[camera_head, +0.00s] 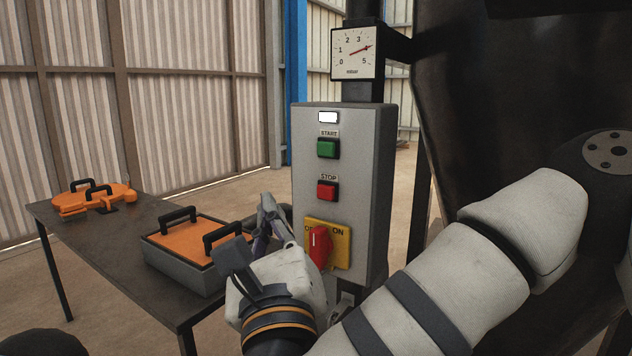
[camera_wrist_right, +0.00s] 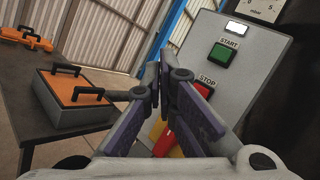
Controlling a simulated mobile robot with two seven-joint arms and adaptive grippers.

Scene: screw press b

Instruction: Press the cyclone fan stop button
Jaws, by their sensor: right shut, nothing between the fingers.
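A grey control box (camera_head: 341,190) hangs on a dark post. It carries a green START button (camera_head: 328,148), a red STOP button (camera_head: 327,190) below it and a red rotary switch (camera_head: 319,245) on a yellow plate at the bottom. A small white lamp (camera_head: 328,117) is at the top. My right gripper (camera_head: 268,205) is shut and empty, in front of the box and left of the STOP button, apart from it in the head view. In the right wrist view the fingers (camera_wrist_right: 168,75) partly cover the STOP button (camera_wrist_right: 203,89) and the switch. My left gripper is not in view.
A pressure gauge (camera_head: 353,52) is above the box. A dark table (camera_head: 127,238) on the left holds a grey box with an orange lid (camera_head: 190,240) and an orange handled part (camera_head: 97,197). A large dark machine body (camera_head: 490,90) stands on the right.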

